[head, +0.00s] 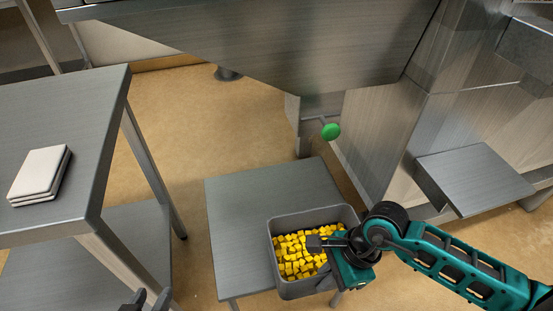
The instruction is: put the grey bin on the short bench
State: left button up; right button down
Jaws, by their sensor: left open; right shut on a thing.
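The grey bin (313,214) is full of yellow cubes (298,258). It is over the front right part of the short bench (245,210), a low grey metal table in the middle. I cannot tell whether the bin's base touches the bench top or hangs just above it. My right gripper (328,243) is shut on the bin's right rim, with one dark finger showing inside over the cubes. My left gripper (148,300) is open and empty at the bottom edge, left of the bench and apart from it.
A taller metal table (60,100) stands at left with stacked white tiles (40,172). A large metal hood (270,40) hangs behind the bench, with a green knob (331,131) below it. A metal shelf (475,178) juts out at right. The bench's left and back parts are clear.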

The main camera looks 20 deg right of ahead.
aim_at(33, 120)
jog(key=k+j+u, duration=0.3)
jog(key=j, duration=0.6)
jog(key=k+j+u, duration=0.1)
jog(key=j+u, duration=0.25)
jog(key=j, duration=0.55)
jog(key=j+u, duration=0.3)
jog(key=j, duration=0.65)
